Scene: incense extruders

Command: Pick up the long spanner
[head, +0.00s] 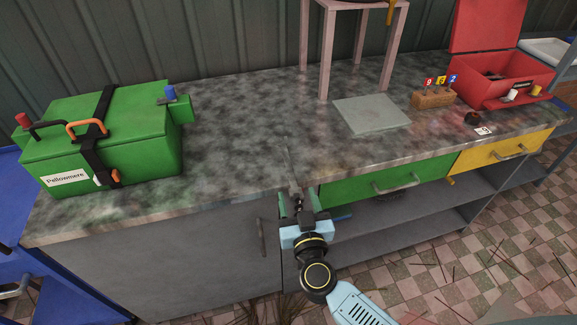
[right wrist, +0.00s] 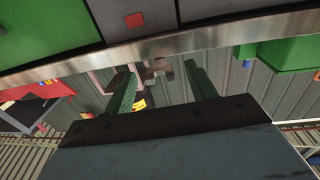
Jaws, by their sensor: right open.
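A long, thin grey tool that looks like the long spanner (head: 290,169) lies on the mottled counter near its front edge, with its near end toward my right gripper. My right gripper (head: 297,204) is at the counter's front edge, its two green fingers apart on either side of the near end. In the right wrist view a grey-brown end (right wrist: 159,69) shows between the open fingers (right wrist: 162,88). I cannot tell whether either finger touches it. My left gripper is not in view.
A green box (head: 140,143) stands on the counter at left. A pink stand (head: 325,60), a grey plate (head: 371,114), a wooden block with numbered flags (head: 433,99) and an open red box (head: 505,78) are at right. The counter around the tool is clear. Drawers are below.

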